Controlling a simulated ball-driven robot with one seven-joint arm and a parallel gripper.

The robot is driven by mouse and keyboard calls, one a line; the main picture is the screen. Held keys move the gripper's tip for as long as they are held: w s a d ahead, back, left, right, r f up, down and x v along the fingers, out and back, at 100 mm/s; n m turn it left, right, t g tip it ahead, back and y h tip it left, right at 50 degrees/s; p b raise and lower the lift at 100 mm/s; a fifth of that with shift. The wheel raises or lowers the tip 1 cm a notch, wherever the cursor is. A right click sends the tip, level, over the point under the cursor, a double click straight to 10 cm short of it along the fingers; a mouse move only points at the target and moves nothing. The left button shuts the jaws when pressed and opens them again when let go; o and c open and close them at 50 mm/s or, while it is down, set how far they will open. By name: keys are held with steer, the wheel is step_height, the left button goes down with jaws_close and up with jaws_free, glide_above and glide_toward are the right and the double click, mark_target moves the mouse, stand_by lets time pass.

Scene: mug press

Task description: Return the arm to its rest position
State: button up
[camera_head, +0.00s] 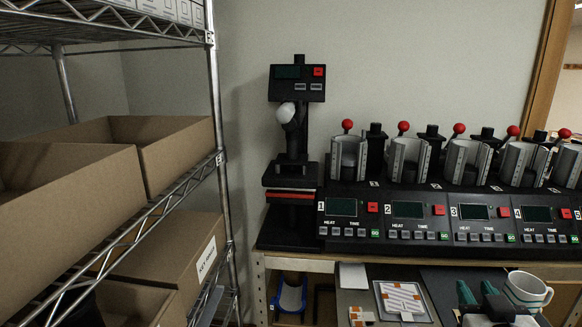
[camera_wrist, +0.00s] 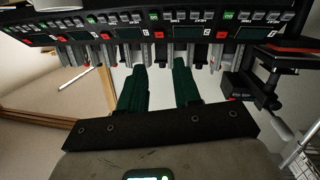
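My gripper (camera_head: 478,291) shows at the bottom right of the head view, with two green fingers apart above a dark body. In the wrist view my gripper (camera_wrist: 160,72) also has its fingers apart, with nothing between them. The rest of my arm is mostly out of view.
A row of mug presses (camera_head: 440,215) with red-knobbed levers stands on the bench against the wall. A taller press (camera_head: 294,150) is at its left. A wire shelf (camera_head: 215,120) with cardboard boxes (camera_head: 80,215) fills the left. A tray of patterned sheets (camera_head: 403,299) lies in front.

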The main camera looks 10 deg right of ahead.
steer(key=s+a+f+g+y, duration=0.1)
steer(key=s+a+f+g, duration=0.1)
steer(key=s+f, duration=0.35)
steer(key=s+a+f+g+y, duration=0.2)
steer(key=a+f+g, duration=0.1)
steer(key=f, duration=0.5)
steer(key=s+a+f+g+y, duration=0.1)
steer(key=s+a+f+g, duration=0.1)
steer(key=s+f, duration=0.35)
steer(key=s+a+f+n+g+y, duration=0.2)
steer(key=s+f+g, duration=0.4)
steer(key=s+f, duration=0.4)
steer(key=s+a, duration=0.1)
steer(key=s, duration=0.2)
steer(key=shift+s, duration=0.2)
steer(key=shift+a, duration=0.1)
